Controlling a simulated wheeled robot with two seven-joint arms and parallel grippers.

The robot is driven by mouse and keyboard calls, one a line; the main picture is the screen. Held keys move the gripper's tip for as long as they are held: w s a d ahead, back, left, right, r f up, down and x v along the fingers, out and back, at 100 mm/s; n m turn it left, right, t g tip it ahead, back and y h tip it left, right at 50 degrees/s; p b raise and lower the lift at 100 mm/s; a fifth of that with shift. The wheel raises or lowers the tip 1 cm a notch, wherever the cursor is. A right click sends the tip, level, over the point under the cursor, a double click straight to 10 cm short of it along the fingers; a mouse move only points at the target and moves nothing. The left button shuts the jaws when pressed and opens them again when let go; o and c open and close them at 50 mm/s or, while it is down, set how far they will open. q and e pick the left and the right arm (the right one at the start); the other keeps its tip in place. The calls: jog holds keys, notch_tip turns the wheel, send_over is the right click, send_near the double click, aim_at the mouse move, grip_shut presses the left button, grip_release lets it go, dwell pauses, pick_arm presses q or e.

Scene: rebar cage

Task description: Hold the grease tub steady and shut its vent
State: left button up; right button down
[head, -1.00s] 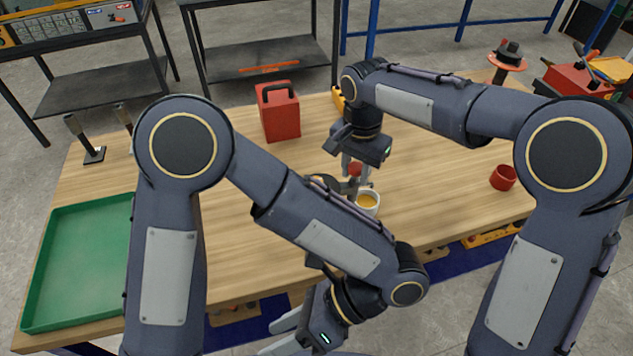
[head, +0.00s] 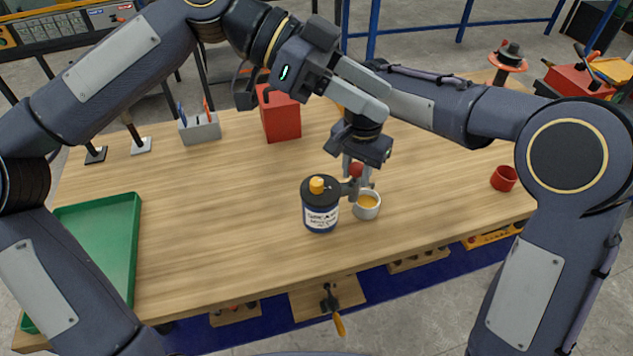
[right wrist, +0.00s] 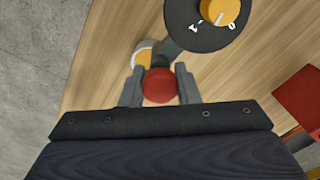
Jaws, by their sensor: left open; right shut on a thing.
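The grease tub (head: 320,218) stands upright on the table, dark blue with a white label, black lid and an orange knob (head: 317,185) on top. In the right wrist view the knob (right wrist: 219,9) sits on the lid near an "I" and an "O" mark; its exact setting is hard to tell. A grey handle runs from the tub to a red ball end (right wrist: 160,86). My right gripper (right wrist: 160,82) is shut on this red ball. My left gripper (head: 388,105) is open and empty, high above the table, beyond the tub in the picture.
A white cup (head: 367,212) with yellow contents stands close to the tub's right. A red canister (head: 281,120), grey pen holder (head: 200,130), green tray (head: 126,255) and red cup (head: 504,178) are farther off.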

jog(key=shift+w, duration=0.15)
pick_arm(q)
jog(key=w+a+f+h, duration=0.2)
jog(key=w+a+f, duration=0.9)
jog(key=f, duration=0.3)
jog(key=w+a+f+h, duration=0.2)
jog(key=a+f, duration=0.3)
jog(key=f, duration=0.4)
pick_arm(e)
jog(key=shift+a, duration=0.1)
pick_arm(q)
jog(key=h, duration=0.1)
send_near(316, 180)
jog(key=shift+t, duration=0.5)
jog(key=d, duration=0.3)
jog(key=s+d, duration=0.1)
jog(key=d, duration=0.2)
jog(key=s+d+f, duration=0.1)
jog(key=d, duration=0.2)
jog(key=shift+d, duration=0.4)
jog(key=shift+r, duration=0.1)
jog(key=c, duration=1)
jog(key=shift+o, duration=0.2)
